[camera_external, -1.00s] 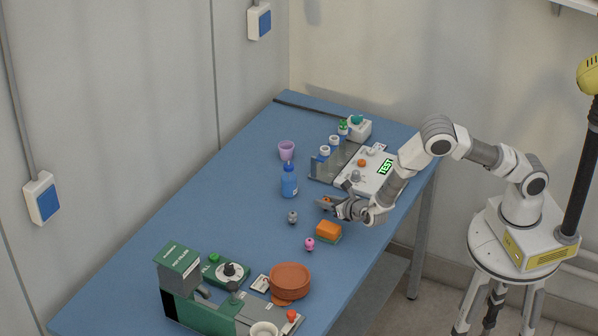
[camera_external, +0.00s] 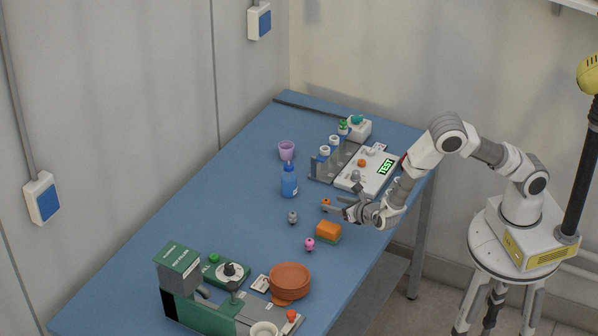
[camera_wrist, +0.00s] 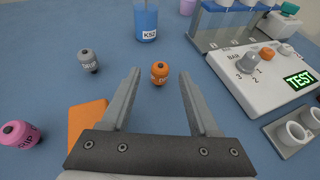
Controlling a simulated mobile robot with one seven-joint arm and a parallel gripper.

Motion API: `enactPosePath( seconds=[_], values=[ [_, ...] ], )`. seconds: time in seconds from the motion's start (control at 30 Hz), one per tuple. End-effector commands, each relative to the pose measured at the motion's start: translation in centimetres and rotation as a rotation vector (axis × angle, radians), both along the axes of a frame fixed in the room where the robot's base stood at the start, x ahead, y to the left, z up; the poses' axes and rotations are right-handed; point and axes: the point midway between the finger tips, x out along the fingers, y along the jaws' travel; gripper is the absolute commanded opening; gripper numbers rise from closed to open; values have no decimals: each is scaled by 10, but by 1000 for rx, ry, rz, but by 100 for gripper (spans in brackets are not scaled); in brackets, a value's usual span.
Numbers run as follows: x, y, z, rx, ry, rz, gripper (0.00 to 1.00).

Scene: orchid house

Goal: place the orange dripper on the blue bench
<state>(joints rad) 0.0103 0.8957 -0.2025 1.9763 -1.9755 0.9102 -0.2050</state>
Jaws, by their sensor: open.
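An orange-topped block (camera_external: 328,230) lies close below my gripper. A blue bottle (camera_external: 289,182) stands behind, and a white TEST device (camera_external: 366,172) with a tube rack lies farther back.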

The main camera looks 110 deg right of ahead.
Motion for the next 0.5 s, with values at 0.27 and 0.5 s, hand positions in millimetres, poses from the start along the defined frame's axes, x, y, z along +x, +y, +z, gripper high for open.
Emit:
enactPosePath(
  seconds=[0.27,0.5],
  values=[
    [-19,47,22,0,-2,1,61],
    [-28,59,35,12,-24,-26,61]
  ],
)
